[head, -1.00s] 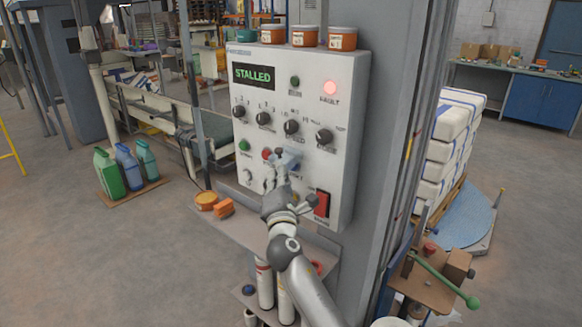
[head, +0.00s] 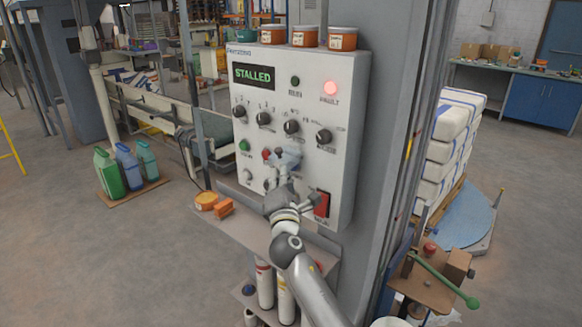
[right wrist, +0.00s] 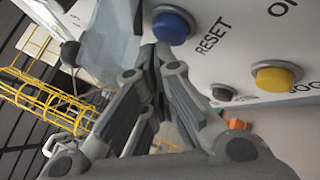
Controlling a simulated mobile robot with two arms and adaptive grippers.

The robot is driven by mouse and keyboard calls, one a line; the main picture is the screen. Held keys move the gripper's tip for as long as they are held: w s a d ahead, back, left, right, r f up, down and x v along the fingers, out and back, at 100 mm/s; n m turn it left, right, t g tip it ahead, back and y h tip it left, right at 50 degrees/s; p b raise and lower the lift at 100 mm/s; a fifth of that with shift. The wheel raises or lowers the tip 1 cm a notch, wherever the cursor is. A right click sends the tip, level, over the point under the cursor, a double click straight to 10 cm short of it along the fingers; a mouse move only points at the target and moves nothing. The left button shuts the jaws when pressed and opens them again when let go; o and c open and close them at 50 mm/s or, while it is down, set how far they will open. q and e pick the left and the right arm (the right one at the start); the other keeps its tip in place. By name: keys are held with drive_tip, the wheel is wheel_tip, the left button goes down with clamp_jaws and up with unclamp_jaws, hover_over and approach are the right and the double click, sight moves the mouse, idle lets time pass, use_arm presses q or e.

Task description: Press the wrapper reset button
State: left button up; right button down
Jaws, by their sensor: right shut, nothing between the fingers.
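The control panel (head: 296,110) is a white box with knobs, buttons and a green "STALLED" display (head: 254,76). In the right wrist view a round blue button (right wrist: 171,25) has the word RESET beside it. In the head view my right gripper hides that area. My right gripper (head: 281,170) is at the panel's lower middle, pointing at its face. In the right wrist view its closed fingertips (right wrist: 150,57) are just beside and below the blue button; I cannot tell whether they touch it. A pale bluish flap (head: 287,158) sticks out by the fingertips. My left gripper is out of view.
A yellow button (right wrist: 276,77) and a small dark button (right wrist: 223,92) are near the blue one. A red switch (head: 322,204) is to the right of the gripper. A red fault lamp (head: 330,88) glows. A shelf (head: 262,233) with orange items juts out below.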

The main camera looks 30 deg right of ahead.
drive_tip(key=shift+w+d, duration=0.2)
drive_tip(key=shift+d, duration=0.3)
idle(0.3)
idle(0.4)
drive_tip(key=shift+s+a, duration=0.35)
drive_tip(key=shift+a, duration=0.5)
drive_tip(key=a, duration=0.1)
drive_tip(key=s+a, duration=0.1)
drive_tip(key=a, duration=0.2)
drive_tip(key=shift+s+a, duration=0.3)
drive_tip(key=shift+a, duration=0.1)
idle(0.4)
